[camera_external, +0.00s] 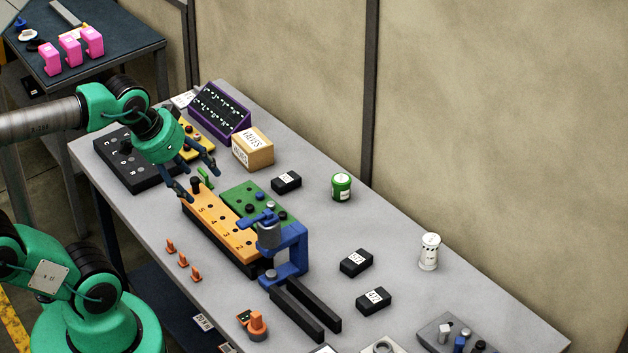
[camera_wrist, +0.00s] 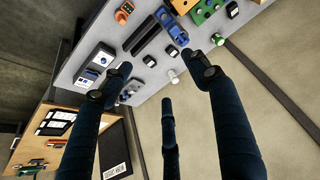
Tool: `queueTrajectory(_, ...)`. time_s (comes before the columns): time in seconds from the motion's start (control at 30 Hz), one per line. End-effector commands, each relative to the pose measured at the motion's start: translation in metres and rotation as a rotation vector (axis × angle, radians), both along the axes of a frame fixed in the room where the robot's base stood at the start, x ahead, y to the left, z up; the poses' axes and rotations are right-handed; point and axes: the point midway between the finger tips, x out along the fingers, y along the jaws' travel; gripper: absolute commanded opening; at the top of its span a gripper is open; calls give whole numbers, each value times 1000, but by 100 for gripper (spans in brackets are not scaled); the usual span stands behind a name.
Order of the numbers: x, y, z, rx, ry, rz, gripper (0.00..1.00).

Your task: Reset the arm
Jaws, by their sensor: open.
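My arm is green with grey sections and reaches in from the left in the external view. My gripper (camera_external: 194,171) is open and empty above the table's far left part, near the left end of the orange block (camera_external: 228,226). In the wrist view my gripper (camera_wrist: 160,85) shows its dark blue fingers spread wide with nothing between them. Whether a finger touches the orange block or the small green piece (camera_external: 205,178) beside it, I cannot tell.
The grey table (camera_external: 345,226) carries a black box (camera_external: 133,160), purple rack (camera_external: 219,110), valves box (camera_external: 253,149), green plate (camera_external: 257,203), blue clamp stand (camera_external: 290,250), green can (camera_external: 341,187) and white can (camera_external: 429,251). A wall runs behind. Small orange pegs (camera_external: 183,260) stand along the front.

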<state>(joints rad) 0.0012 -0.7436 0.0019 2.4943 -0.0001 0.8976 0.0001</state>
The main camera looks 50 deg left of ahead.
Motion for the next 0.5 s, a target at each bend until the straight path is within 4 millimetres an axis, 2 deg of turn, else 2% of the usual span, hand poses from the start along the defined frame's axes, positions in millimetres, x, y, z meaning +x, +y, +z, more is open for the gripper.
queueTrajectory(0.5,-3,0,-7,0,0,1,60)
